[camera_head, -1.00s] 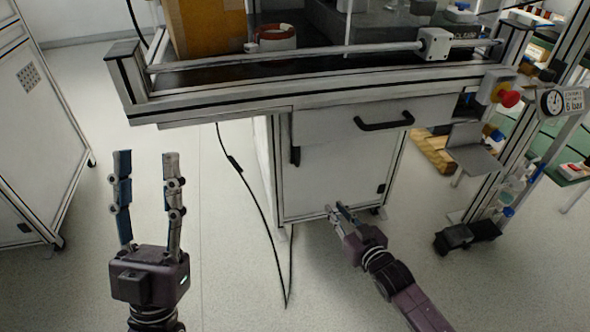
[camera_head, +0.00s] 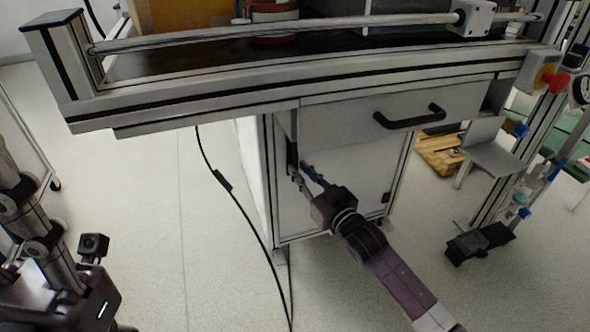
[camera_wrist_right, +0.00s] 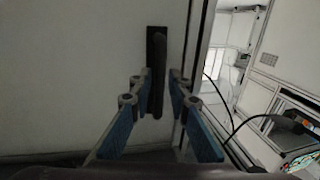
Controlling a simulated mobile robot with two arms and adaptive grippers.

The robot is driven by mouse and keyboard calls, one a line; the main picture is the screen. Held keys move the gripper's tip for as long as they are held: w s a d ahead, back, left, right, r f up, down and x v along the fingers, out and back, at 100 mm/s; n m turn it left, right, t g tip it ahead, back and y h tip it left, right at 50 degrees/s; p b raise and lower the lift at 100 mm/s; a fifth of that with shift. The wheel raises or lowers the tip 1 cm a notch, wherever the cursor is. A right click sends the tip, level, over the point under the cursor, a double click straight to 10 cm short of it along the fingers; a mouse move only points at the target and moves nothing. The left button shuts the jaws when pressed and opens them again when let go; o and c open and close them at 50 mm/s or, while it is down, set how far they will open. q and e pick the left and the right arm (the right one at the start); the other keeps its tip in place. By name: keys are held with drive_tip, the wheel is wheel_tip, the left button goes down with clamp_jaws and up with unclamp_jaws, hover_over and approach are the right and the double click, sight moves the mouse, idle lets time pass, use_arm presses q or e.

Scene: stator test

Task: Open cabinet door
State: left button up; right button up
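The cabinet door (camera_head: 350,185) is a pale panel below a drawer and looks closed. Its black vertical handle (camera_head: 292,152) is at the door's upper left; in the right wrist view the handle (camera_wrist_right: 157,70) stands upright ahead of my fingers. My right gripper (camera_head: 305,173) is at the handle's lower end in the head view. In the right wrist view my right gripper (camera_wrist_right: 161,76) is open, with a blue-padded finger on each side of the handle's line; contact cannot be told.
The drawer (camera_head: 390,112) with a black horizontal handle (camera_head: 409,117) is above the door. The workbench edge (camera_head: 300,85) overhangs it. A black cable (camera_head: 222,181) hangs left of the cabinet. A red emergency button (camera_head: 556,82) is at the right. Floor in front is clear.

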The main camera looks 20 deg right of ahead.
drive_tip(key=shift+b+x, duration=0.45)
drive_tip(key=shift+x, duration=1)
clamp_jaws()
